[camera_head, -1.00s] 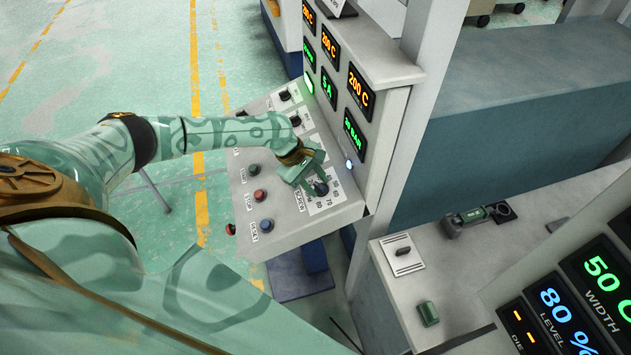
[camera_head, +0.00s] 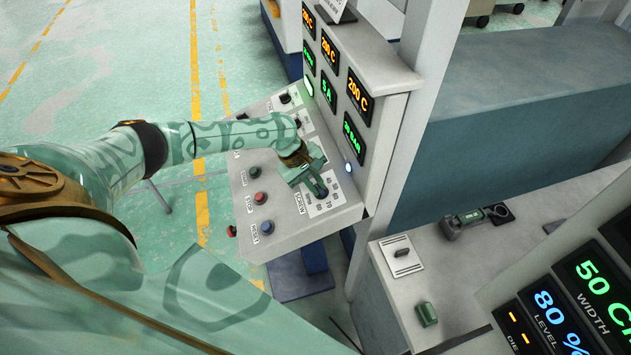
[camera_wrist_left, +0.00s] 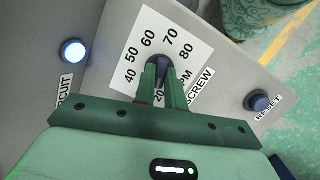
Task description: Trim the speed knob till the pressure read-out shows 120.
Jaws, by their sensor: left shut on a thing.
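The speed knob (camera_head: 321,191) is a small dark dial on the sloping control panel, on a white scale plate marked in RPM and labelled SCREW. In the left wrist view the knob (camera_wrist_left: 158,64) sits between the fingertips, with 50, 60, 70 and 80 visible around it; its pointer is hidden. My left gripper (camera_head: 318,186) is shut on the knob, and its fingers (camera_wrist_left: 160,78) reach up the scale from below. The pressure read-out (camera_head: 353,132) is a green BAR display on the upright face; its digits are too small to read surely. My right gripper is not in view.
Several buttons stand left of the knob, including a red one (camera_head: 260,198) and a blue reset button (camera_head: 267,227). A lit white button (camera_wrist_left: 74,51) is near the knob. Other read-outs (camera_head: 359,95) fill the upright face. A bench (camera_head: 468,270) with small tools is at right.

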